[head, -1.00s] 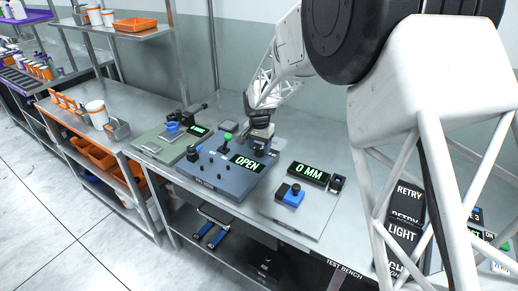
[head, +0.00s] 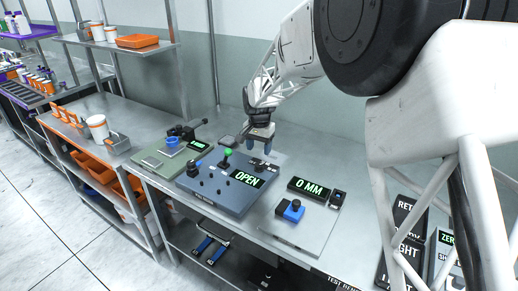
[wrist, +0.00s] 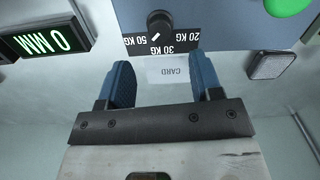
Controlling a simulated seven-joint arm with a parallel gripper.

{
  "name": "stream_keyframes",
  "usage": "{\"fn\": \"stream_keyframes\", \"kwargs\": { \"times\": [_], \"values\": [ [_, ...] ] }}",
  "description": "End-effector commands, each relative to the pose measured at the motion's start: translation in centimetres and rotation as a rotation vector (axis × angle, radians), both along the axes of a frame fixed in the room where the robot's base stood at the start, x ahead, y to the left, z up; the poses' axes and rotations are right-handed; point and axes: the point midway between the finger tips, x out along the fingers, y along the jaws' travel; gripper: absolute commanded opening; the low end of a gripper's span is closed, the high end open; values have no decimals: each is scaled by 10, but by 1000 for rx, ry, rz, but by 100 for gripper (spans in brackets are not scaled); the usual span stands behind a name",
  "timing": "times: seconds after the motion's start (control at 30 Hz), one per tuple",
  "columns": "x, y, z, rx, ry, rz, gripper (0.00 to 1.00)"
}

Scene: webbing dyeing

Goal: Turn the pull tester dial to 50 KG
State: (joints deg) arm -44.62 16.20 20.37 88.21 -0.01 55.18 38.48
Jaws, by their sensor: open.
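The pull tester (head: 215,190) is a blue-grey box with a green-topped lever and a display reading OPEN. Its black dial (wrist: 160,22) shows upside down at the top of the wrist view, above a black scale (wrist: 165,44) marked 50 KG, 30 KG and 20 KG. The dial's white mark slants down-left, toward the 50 KG side of 30 KG; the exact setting is hard to tell. My gripper (head: 259,147) is above the tester's back edge. In the wrist view its blue fingers (wrist: 163,84) are open and empty, apart from the dial.
A CARD label (wrist: 170,71) lies beyond the scale.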

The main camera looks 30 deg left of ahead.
Motion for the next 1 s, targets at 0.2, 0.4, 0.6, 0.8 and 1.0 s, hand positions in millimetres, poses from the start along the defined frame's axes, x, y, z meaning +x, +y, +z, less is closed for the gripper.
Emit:
{"fn": "stream_keyframes", "kwargs": {
  "times": [0.2, 0.4, 0.6, 0.8, 1.0],
  "values": [
    [0, 0, -1, 0, 1, -81, 59],
    [0, 0, 0, 0, 0, -108, 59],
    [0, 0, -1, 0, 1, -108, 59],
    [0, 0, -9, -1, 2, -107, 59],
    [0, 0, -28, -1, 2, -107, 59]
  ]
}}
